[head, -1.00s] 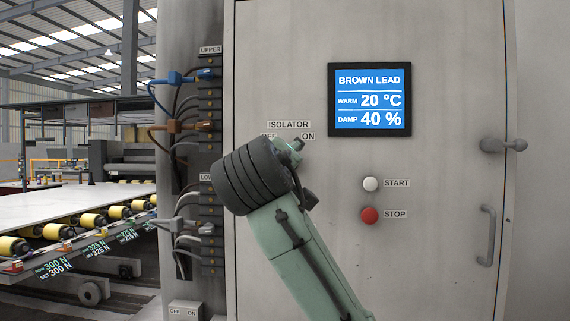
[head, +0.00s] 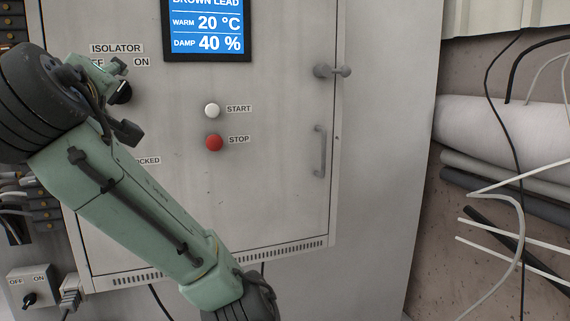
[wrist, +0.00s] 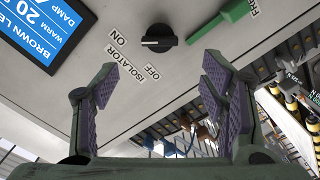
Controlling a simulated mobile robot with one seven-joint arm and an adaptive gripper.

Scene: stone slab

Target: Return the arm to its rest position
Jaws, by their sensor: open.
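My arm, green with dark joints, reaches up the left side of the head view in front of a grey cabinet (head: 270,190). My gripper (wrist: 160,105) shows in the wrist view with its purple-padded fingers spread wide and nothing between them. The black isolator knob (wrist: 159,38) is beyond the fingertips, apart from them. In the head view the isolator knob (head: 121,93) shows partly behind my arm's end. The wrist view shows the knob's ON and OFF labels. The gripper's fingers are hard to make out in the head view.
The cabinet bears a blue display (head: 207,28), a white START button (head: 212,110), a red STOP button (head: 214,142) and a handle (head: 320,151). Loose cables (head: 515,210) hang at the right. A small switch box (head: 35,287) is at the lower left.

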